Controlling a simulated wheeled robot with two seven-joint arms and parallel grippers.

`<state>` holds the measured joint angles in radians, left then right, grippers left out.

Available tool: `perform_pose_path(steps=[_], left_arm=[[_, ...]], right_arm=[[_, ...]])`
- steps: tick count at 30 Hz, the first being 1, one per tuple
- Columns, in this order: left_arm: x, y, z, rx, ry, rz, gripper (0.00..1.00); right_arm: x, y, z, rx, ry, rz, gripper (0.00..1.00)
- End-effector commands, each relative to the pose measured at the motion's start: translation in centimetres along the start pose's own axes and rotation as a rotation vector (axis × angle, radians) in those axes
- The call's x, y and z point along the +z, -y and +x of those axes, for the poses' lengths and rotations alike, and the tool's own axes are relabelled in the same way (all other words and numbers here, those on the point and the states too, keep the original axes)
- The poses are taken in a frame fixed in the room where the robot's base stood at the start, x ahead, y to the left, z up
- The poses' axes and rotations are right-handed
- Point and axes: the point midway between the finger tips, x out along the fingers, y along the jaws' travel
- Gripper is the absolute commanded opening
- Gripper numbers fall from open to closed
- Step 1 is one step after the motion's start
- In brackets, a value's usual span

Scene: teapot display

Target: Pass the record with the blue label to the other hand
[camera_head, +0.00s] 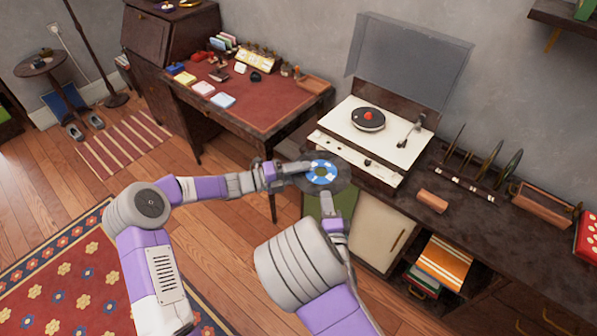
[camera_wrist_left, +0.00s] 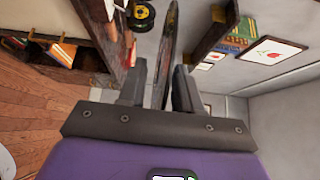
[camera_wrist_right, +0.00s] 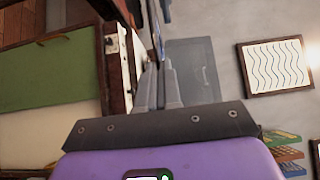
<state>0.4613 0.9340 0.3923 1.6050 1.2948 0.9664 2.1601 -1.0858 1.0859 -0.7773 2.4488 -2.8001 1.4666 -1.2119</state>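The dark record with a blue and white label (camera_head: 322,172) is held up in front of the cabinet's left end. My left gripper (camera_head: 303,168) reaches it from the left. In the left wrist view the record (camera_wrist_left: 168,50) stands edge-on between my left fingers (camera_wrist_left: 159,85), with gaps on both sides. My right gripper (camera_head: 325,200) is at the record's lower edge. In the right wrist view its fingers (camera_wrist_right: 159,75) are close together on the record (camera_wrist_right: 157,30), seen edge-on. The fingertips are small in the head view.
A white record player (camera_head: 345,143) with a raised clear lid stands on the dark cabinet behind the record. A rack with several records (camera_head: 465,183) is to its right. A red-topped desk (camera_head: 270,98) is at the back left. Open floor (camera_head: 225,225) lies to the left.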

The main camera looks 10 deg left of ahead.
Motion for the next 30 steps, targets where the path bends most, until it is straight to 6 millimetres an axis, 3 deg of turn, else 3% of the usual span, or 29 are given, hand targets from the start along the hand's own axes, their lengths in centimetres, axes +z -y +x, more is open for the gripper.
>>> perform_pose_path(steps=[1,6,10,17,30], left_arm=[[0.0,0.0,-0.01,0.0,0.0,0.0,0.26],[0.0,-0.01,-0.03,0.0,0.0,0.0,0.0],[0.01,-0.05,-0.05,0.001,0.0,0.0,0.0],[0.0,-0.03,-0.05,0.0,0.0,0.0,0.0],[0.0,0.01,-0.04,0.0,0.0,0.0,0.0]], right_arm=[[0.0,0.02,0.01,-0.001,0.0,0.0,0.0],[0.01,0.03,0.01,-0.001,0.0,0.0,0.0],[0.01,0.06,0.02,-0.002,0.0,0.001,0.0],[0.0,0.05,0.01,-0.002,0.0,0.0,0.33],[-0.95,-0.55,-0.43,0.003,-0.046,0.0,0.33]])
